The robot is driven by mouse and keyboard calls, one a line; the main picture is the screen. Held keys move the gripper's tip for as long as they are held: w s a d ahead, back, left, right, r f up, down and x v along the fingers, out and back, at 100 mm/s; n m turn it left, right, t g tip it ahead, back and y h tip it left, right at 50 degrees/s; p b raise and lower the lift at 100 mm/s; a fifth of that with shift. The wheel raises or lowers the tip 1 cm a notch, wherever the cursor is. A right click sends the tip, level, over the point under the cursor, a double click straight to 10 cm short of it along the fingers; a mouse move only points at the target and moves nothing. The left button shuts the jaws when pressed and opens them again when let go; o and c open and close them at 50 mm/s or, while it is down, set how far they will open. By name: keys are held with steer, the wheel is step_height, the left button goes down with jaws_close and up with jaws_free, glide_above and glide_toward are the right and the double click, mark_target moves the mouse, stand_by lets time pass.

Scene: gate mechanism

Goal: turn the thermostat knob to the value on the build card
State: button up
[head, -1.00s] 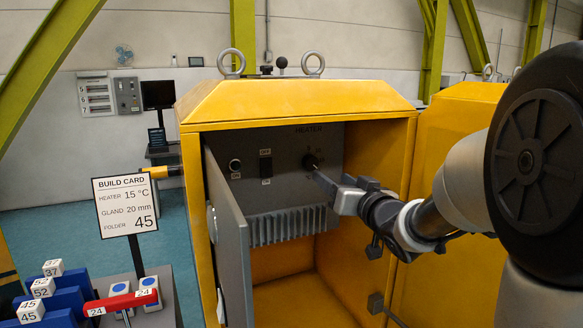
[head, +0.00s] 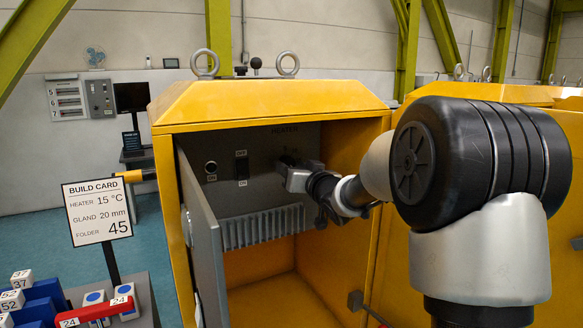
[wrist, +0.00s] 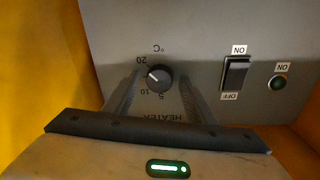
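The black thermostat knob (wrist: 159,77) is on the grey heater panel (wrist: 205,30), upside down in the wrist view. Its white pointer aims left and slightly up, between the 20 and 10 marks; no 15 label is readable there. My gripper (wrist: 160,80) is open, with one finger either side of the knob and visible gaps. In the head view my gripper (head: 288,168) reaches into the yellow cabinet and mostly hides the knob. The build card (head: 98,211) reads heater 15 °C, gland 20 mm, folder 45.
The grey cabinet door (head: 205,245) stands open left of my arm. A switch (wrist: 236,72) and a green lamp (wrist: 278,83) are beside the knob. Ribbed fins (head: 262,228) are below it. The cabinet's yellow right wall (head: 345,255) is close to my arm.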

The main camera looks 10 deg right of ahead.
steer(key=c, duration=0.9)
steer(key=shift+f+n+b, duration=0.1)
steer(key=shift+n+b, duration=0.3)
steer(key=shift+b, duration=0.15)
steer(key=shift+n+t+b, duration=0.3)
steer(key=shift+n+b, duration=3.3)
steer(key=shift+n, duration=0.5)
steer(key=o, duration=1)
